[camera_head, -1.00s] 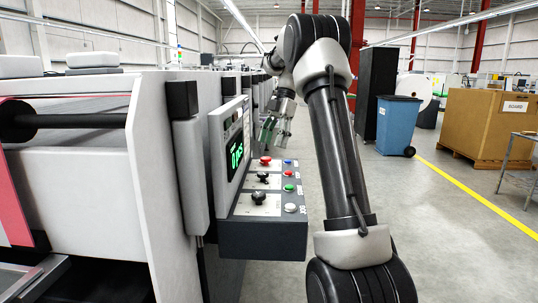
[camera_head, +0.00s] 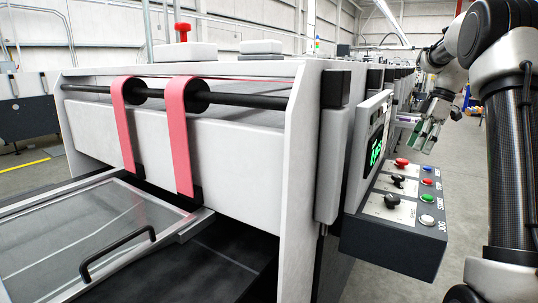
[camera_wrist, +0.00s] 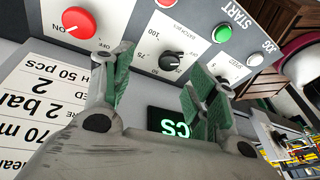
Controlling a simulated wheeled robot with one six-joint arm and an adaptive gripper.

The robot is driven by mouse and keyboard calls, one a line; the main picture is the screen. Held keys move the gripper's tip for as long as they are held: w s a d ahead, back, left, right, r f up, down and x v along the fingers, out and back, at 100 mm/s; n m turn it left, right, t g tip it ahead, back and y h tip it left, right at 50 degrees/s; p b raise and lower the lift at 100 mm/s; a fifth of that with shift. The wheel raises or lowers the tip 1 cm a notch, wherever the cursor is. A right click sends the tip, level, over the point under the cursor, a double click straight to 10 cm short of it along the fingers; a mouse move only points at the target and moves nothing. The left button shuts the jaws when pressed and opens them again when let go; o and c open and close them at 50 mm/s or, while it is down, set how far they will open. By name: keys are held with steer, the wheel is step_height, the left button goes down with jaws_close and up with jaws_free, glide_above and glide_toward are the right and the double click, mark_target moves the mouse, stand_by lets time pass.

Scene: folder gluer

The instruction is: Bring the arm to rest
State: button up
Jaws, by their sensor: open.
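My gripper (camera_head: 428,134) is at the right in the head view, above the far end of the control panel (camera_head: 395,240) on the machine's side. In the wrist view my gripper (camera_wrist: 150,90) shows two green-padded fingers spread apart with nothing between them. The fingers look clear of the panel, though the exact gap cannot be told. A green-lit display (camera_head: 375,152) stands above the panel.
The grey machine (camera_head: 215,145) with two pink belts (camera_head: 176,140) fills the left and middle. A clear hatch with a black handle (camera_head: 117,250) lies at its front left. Open floor shows right of the panel. A wooden crate (camera_wrist: 262,82) shows in the wrist view.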

steer(key=s+f+m, duration=0.1)
steer(key=m, duration=0.1)
steer(key=s+f+m, duration=0.1)
steer(key=s+m, duration=0.1)
steer(key=s+f+m+h, duration=0.1)
steer(key=s+m, duration=0.1)
steer(key=m, duration=0.1)
steer(key=shift+a+f, duration=0.1)
steer(key=shift+a, duration=0.25)
steer(key=s+a+r+m+t+h, duration=0.1)
steer(key=s+a, duration=0.5)
steer(key=s, duration=0.8)
steer(key=s+a+r+m+t+h, duration=0.1)
steer(key=s+a+m+t, duration=0.2)
steer(key=s, duration=1.1)
steer(key=a+m, duration=0.2)
steer(key=a, duration=0.1)
steer(key=shift+s+a+m+t+h, duration=0.2)
steer(key=shift+m+t+h, duration=0.2)
